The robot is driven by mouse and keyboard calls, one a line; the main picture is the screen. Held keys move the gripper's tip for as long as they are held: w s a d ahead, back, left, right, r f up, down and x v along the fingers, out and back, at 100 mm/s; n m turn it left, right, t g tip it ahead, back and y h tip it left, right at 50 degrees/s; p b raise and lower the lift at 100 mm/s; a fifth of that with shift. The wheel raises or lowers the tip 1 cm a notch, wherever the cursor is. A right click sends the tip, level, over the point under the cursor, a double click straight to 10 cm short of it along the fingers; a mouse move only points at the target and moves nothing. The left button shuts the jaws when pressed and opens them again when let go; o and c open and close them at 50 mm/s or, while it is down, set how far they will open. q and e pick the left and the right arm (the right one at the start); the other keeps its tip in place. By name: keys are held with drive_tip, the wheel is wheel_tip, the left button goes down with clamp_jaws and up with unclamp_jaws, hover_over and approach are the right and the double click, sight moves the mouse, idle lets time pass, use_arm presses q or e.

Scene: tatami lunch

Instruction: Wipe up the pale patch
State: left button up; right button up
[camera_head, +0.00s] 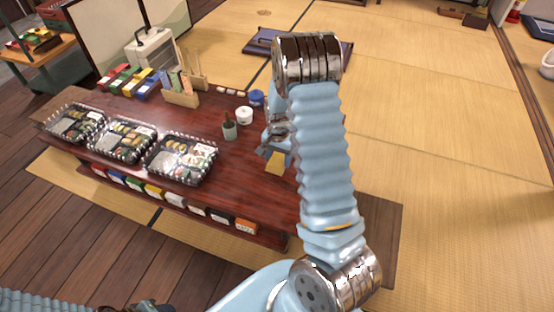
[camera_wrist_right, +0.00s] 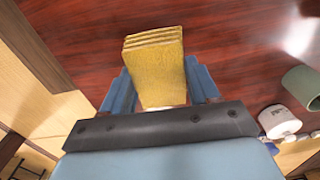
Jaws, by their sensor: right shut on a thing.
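My right gripper (camera_head: 272,152) is over the dark red low table (camera_head: 250,190), partly hidden behind my own arm. It is shut on a folded yellow cloth (camera_head: 275,164). In the right wrist view the layered cloth (camera_wrist_right: 155,70) sits between the two blue fingers (camera_wrist_right: 160,88) and sticks out past them, over the tabletop. I cannot tell if it touches the wood. A pale, blurred area (camera_wrist_right: 301,36) shows on the tabletop at the upper right of the wrist view; it may be the patch or a reflection. My left arm shows at the bottom left, its gripper barely in view at the edge.
A green cup (camera_head: 229,130), a white pot (camera_head: 244,115) and a blue jar (camera_head: 256,98) stand close left of my right gripper. Clear bento boxes (camera_head: 181,158) line the table's left front. A wooden holder (camera_head: 181,98) stands behind. Tatami (camera_head: 430,150) lies open at right.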

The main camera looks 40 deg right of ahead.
drive_tip(key=shift+r+p, duration=1.05)
drive_tip(key=shift+r, duration=0.7)
